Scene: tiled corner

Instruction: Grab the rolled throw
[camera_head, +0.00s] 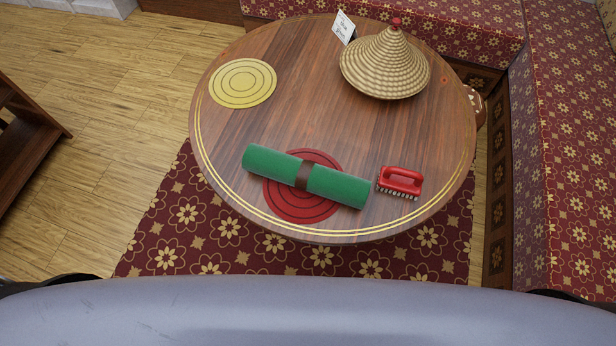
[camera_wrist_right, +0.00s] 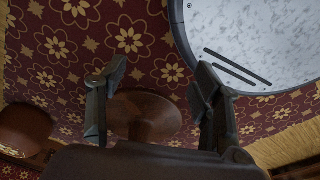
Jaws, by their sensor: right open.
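The rolled throw (camera_head: 335,184) is a green roll with a brown band around its middle. In the head view it lies across a red round mat (camera_head: 300,211) near the front edge of the round wooden table (camera_head: 290,60). My right gripper (camera_wrist_right: 158,80) shows only in the right wrist view. Its two dark fingers are apart with nothing between them, and the throw is not in that view. My left gripper is not in the head view.
A red-handled brush (camera_head: 400,183) lies just right of the throw. A woven cone lid (camera_head: 387,65) and a small white card (camera_head: 343,27) stand at the back. A yellow round mat (camera_head: 243,83) lies at left. Patterned benches (camera_head: 570,130) border the right and back.

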